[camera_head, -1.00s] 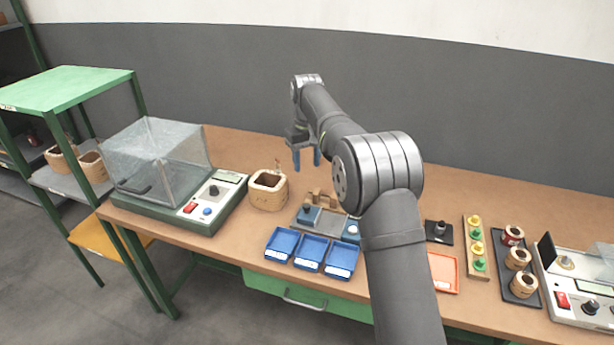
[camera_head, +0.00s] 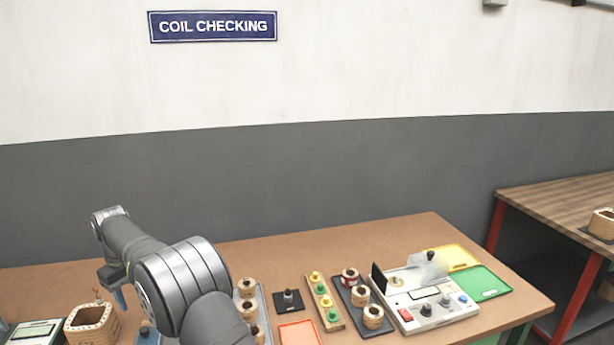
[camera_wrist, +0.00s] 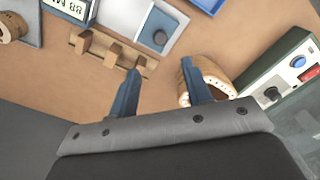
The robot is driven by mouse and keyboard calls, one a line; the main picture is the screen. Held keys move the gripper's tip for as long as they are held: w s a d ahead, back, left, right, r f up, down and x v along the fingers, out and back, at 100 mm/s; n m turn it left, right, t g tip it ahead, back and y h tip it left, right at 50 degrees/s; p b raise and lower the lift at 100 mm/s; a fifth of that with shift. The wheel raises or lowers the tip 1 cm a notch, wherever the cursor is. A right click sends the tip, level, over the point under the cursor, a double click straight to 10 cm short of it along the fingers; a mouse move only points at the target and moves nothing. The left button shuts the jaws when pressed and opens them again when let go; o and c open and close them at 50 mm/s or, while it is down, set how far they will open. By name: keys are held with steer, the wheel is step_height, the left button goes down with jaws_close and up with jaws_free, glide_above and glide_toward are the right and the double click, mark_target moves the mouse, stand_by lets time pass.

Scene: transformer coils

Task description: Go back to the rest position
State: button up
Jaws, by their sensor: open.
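My gripper (camera_head: 120,296) is at the lower left of the head view, open and empty above the brown bench, fingers pointing down. In the wrist view its two blue fingers (camera_wrist: 160,70) are spread with nothing between them. A square wooden coil (camera_head: 92,324) stands just left of and below the gripper in the head view. In the wrist view the coil (camera_wrist: 212,75) shows right behind the right finger, partly hidden by it. I cannot tell the exact gap between them. My arm hides part of the bench's middle.
A green-edged tester (camera_wrist: 275,85) is right in the wrist view. Round coils (camera_head: 373,316), a tester (camera_head: 430,304) and yellow and green trays (camera_head: 484,284) fill the bench's right. The back strip is clear.

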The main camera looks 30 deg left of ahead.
mark_target(144, 329)
step_height(144, 329, down, 11)
steer(key=shift+f, duration=0.1)
stand_by(0.3)
step_height(144, 329, up, 17)
step_height(144, 329, down, 18)
steer(key=shift+d+r, duration=0.1)
steer(key=shift+r, duration=0.15)
steer(key=w+d, duration=0.6)
steer(key=shift+w+r, duration=0.15)
steer(key=shift+r, duration=0.15)
step_height(144, 329, up, 16)
steer(key=m, duration=0.6)
steer(key=shift+w+d+r+m, duration=0.2)
steer(key=shift+w+m, duration=0.1)
steer(key=shift+m, duration=0.1)
